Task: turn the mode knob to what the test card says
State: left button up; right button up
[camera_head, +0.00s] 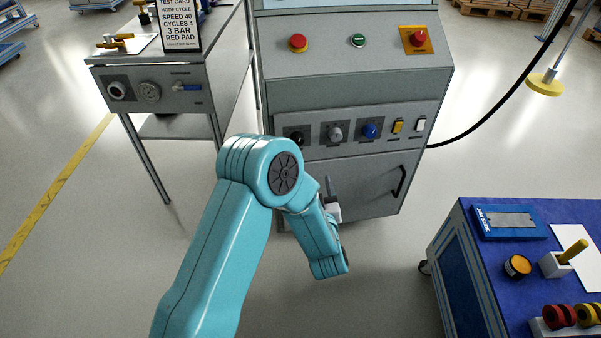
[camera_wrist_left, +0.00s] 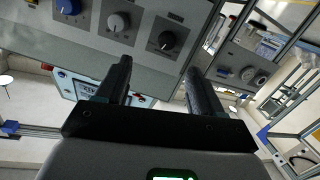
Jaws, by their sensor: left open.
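The test card (camera_head: 180,22) stands on the left bench and reads MODE CYCLE, SPEED 40, CYCLES 4, 3 BAR, RED PAD. The cabinet's lower panel carries a black knob (camera_head: 297,138), a grey knob (camera_head: 336,133) and a blue knob (camera_head: 370,131). Their labels are too small to read, so I cannot tell which is the mode knob. In the left wrist view my left gripper (camera_wrist_left: 158,68) is open and empty, pointing towards the panel. The black knob (camera_wrist_left: 167,40) shows beyond the gap between its fingers, apart from them. My left arm partly hides this gripper in the head view.
Above the knobs are a red button (camera_head: 298,41), a green button (camera_head: 358,40) and a red emergency stop (camera_head: 418,38). Yellow (camera_head: 397,125) and white (camera_head: 420,124) switches sit right of the knobs. A blue-topped bench (camera_head: 480,255) stands at right. Floor between is clear.

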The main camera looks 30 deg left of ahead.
pick_arm(q)
jog(key=y, duration=0.1)
jog(key=b, duration=0.4)
send_near(298, 139)
jog(key=f+x, duration=0.1)
jog(key=x, duration=0.7)
jog(key=shift+w+a+f+n+y, duration=0.2)
jog(key=shift+w+f+n+y, duration=0.1)
jog(key=shift+n, duration=0.1)
jog(key=c, duration=1)
pick_arm(e)
notch_tip(298, 139, down, 5)
jog(key=shift+w, duration=0.15)
